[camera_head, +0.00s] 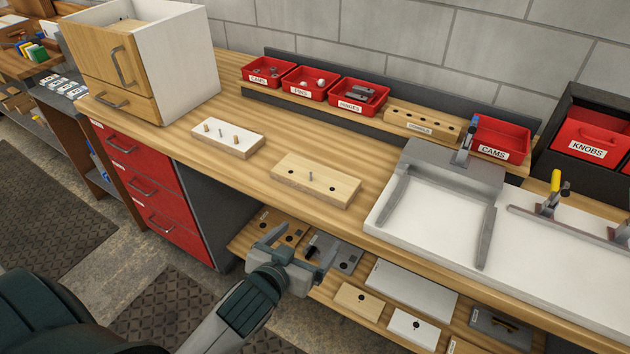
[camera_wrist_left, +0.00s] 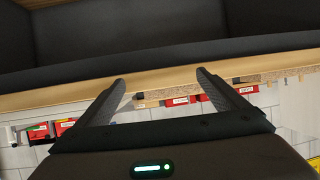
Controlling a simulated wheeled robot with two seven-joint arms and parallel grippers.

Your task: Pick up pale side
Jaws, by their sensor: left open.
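A pale wood board (camera_head: 316,180) with dark holes and a peg lies flat on the bench. A white board (camera_head: 228,138) with pegs lies to its left. On the lower shelf are a small pale wood board (camera_head: 358,300), a white board (camera_head: 414,327) and a long white board (camera_head: 411,289). I cannot tell which one is the pale side. My left gripper (camera_head: 306,241) is open and empty in front of the lower shelf, overlapping grey and brown boards there in the picture. Its open fingers also show in the left wrist view (camera_wrist_left: 160,80). My right gripper is not in view.
The bench front edge (camera_head: 345,232) overhangs the lower shelf. A wooden cabinet (camera_head: 140,60) stands at the back left. Red bins (camera_head: 358,97) line the back. A white fixture (camera_head: 437,205) with grey rails stands right. Bare bench surrounds the pale board.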

